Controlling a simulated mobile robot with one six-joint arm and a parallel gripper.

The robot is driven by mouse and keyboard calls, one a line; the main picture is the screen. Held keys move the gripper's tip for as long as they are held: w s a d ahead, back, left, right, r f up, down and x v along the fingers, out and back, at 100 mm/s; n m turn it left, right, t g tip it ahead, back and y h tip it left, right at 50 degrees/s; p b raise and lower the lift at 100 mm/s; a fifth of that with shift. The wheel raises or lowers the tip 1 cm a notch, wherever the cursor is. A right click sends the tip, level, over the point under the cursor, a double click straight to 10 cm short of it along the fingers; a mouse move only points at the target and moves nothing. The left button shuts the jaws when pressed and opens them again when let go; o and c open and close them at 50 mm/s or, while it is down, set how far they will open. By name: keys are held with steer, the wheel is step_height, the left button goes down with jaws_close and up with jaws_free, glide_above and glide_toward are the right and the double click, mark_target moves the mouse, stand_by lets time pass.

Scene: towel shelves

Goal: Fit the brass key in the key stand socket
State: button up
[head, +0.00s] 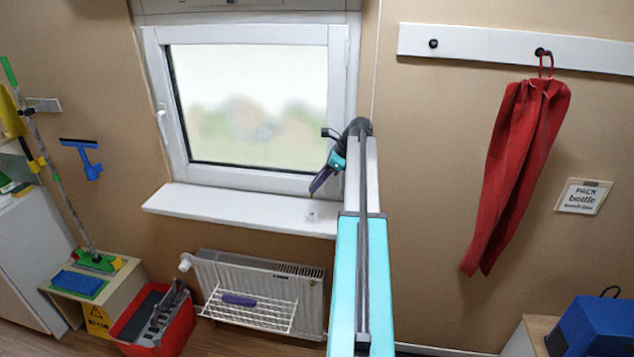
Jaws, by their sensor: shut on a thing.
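My gripper (317,186) is at the far end of my arm, in front of the window's lower right part. It points down and left above the windowsill (230,210). It is shut on the brass key (311,194), of which only a tiny brownish bit shows at the fingertips. A small pale object on the sill just below, seemingly the key stand (310,214), is hard to make out against the white. The key appears above it, with a small gap. The socket itself is too small to see.
The window (250,105) is closed behind the sill. A radiator (260,285) with a wire rack (250,308) is below. A red towel (515,165) hangs from a white hook rail (480,45) at right. The sill's left part is clear.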

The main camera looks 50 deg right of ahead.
steer(key=shift+r, duration=0.15)
steer(key=shift+f+b, duration=0.65)
steer(key=shift+f, duration=2.25)
steer(key=shift+p, duration=0.65)
steer(key=shift+f, duration=1.6)
stand_by(0.9)
steer(key=o, duration=1.2)
steer(key=b+v, duration=0.5)
steer(key=v, duration=0.9)
